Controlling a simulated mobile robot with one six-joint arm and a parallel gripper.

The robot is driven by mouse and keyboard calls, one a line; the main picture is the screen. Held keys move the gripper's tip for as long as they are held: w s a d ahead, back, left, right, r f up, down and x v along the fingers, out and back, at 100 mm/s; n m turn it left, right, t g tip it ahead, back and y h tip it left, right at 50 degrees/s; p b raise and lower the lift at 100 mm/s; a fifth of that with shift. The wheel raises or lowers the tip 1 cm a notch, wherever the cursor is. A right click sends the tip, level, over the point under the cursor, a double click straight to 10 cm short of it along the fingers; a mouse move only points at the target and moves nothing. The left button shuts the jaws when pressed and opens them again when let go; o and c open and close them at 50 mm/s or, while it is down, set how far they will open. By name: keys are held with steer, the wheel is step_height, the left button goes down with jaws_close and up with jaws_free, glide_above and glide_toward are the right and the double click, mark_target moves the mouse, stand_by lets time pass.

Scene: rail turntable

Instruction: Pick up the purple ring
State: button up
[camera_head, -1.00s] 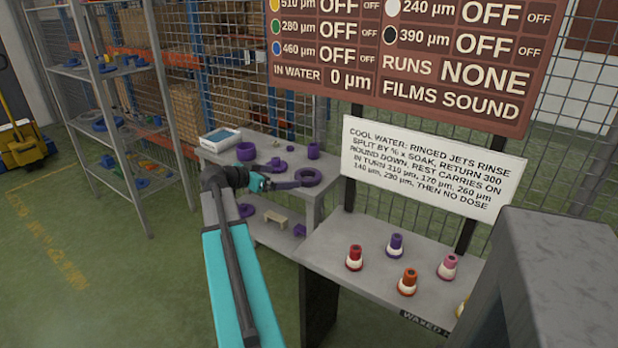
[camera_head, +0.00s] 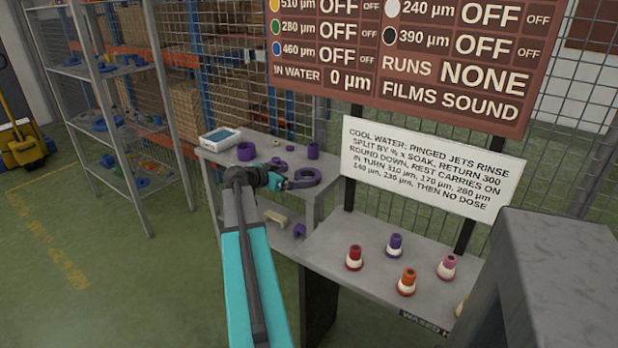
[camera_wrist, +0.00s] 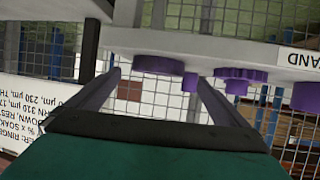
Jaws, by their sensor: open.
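The purple ring (camera_head: 306,170) lies flat near the front right edge of the grey shelf top (camera_head: 215,151). In the wrist view, which is upside down, the ring (camera_wrist: 158,65) shows edge-on against the shelf board, between the two fingers in the picture. My gripper (camera_head: 296,185) is open and empty, at the shelf's front edge beside the ring. Its fingers (camera_wrist: 160,78) are apart in the wrist view. Whether they touch the ring cannot be told.
A purple cylinder (camera_head: 246,151), a flanged purple piece (camera_head: 277,163) and a taller purple piece (camera_head: 313,150) stand close by. A white tray (camera_head: 220,138) sits at the shelf's left. A lower table (camera_head: 340,240) holds several coloured cones.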

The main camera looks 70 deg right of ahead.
mark_target(304, 170)
steer(key=shift+p+x, duration=0.45)
steer(key=shift+x, duration=2.15)
steer(key=shift+s+a, duration=0.1)
steer(key=shift+s, duration=0.1)
steer(key=c, duration=1.4)
steer(key=shift+r, duration=0.1)
steer(key=shift+r, duration=1.1)
steer(key=a+r, duration=0.1)
steer(key=a, duration=0.4)
steer(key=a+b, duration=0.1)
steer(key=a, duration=0.4)
steer(key=a+r+b, duration=0.1)
steer(key=a, duration=0.5)
steer(key=shift+s+r, duration=0.3)
steer(key=shift+s, duration=0.05)
